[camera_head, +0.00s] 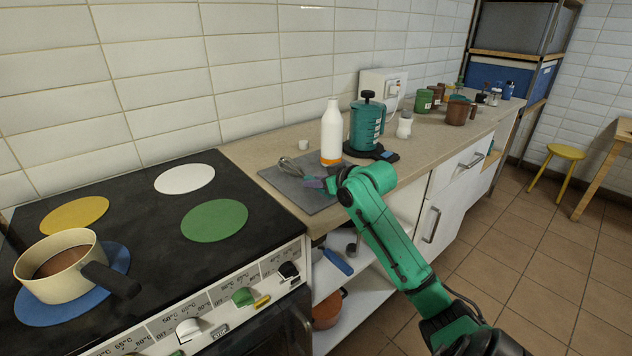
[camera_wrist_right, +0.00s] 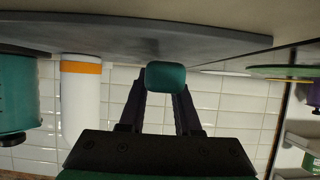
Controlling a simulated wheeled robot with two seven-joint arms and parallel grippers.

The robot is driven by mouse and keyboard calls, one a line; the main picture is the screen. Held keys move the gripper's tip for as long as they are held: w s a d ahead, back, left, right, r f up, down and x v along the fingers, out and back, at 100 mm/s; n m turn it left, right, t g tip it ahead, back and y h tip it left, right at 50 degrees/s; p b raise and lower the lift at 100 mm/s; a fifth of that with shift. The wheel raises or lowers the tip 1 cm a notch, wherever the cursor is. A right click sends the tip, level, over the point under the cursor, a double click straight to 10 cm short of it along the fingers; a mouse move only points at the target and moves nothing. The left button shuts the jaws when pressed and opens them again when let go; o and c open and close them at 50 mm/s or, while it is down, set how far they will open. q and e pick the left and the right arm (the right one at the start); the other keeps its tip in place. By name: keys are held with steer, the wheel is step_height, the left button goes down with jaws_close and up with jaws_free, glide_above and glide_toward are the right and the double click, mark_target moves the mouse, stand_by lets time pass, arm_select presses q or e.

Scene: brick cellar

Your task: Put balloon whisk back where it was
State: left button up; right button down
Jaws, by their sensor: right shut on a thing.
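The balloon whisk (camera_head: 289,165) is over the grey board (camera_head: 312,197) on the counter, its wire head pointing left towards the wall. My right gripper (camera_head: 316,183) is low over the board and shut on the whisk's handle. In the right wrist view the teal handle end (camera_wrist_right: 165,76) shows between the two dark fingers, close to the grey board (camera_wrist_right: 80,35). The wire head is hidden there. I cannot tell whether the whisk touches the board. My left gripper is not in view.
A white bottle (camera_head: 331,135) with an orange band stands at the board's back edge. Behind it are a teal jug (camera_head: 366,125) on a dark base and a white shaker (camera_head: 404,125). The stove (camera_head: 130,250) with a pan (camera_head: 57,268) is on the left.

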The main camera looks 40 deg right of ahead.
steer(key=c, duration=0.6)
jaws_free()
steer(key=shift+f, duration=0.1)
steer(key=shift+r, duration=0.2)
steer(key=v, duration=1.2)
steer(key=shift+b, duration=0.4)
